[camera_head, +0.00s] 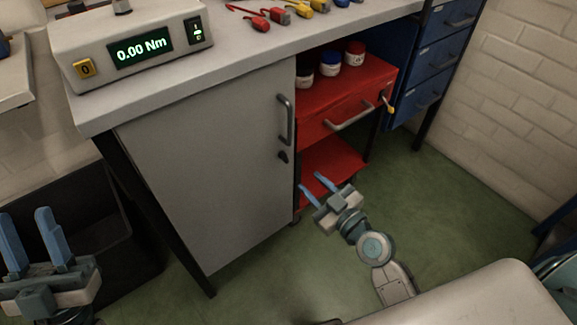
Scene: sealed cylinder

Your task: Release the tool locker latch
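The tool locker (205,175) is a grey cabinet under the workbench, and its door looks closed. A vertical metal handle (285,119) is on the door's right side. A small dark latch (283,156) sits just below the handle. My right gripper (312,186) is open and empty, its blue fingers pointing up and left, below and to the right of the latch and apart from it. My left gripper (28,240) is open and empty at the lower left, well away from the door.
A red cart (345,92) with a drawer handle and jars stands right of the locker, behind my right gripper. A torque display (135,50) and several tools lie on the bench top (240,62). A black bin (75,225) is at left. Green floor (450,200) is clear at right.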

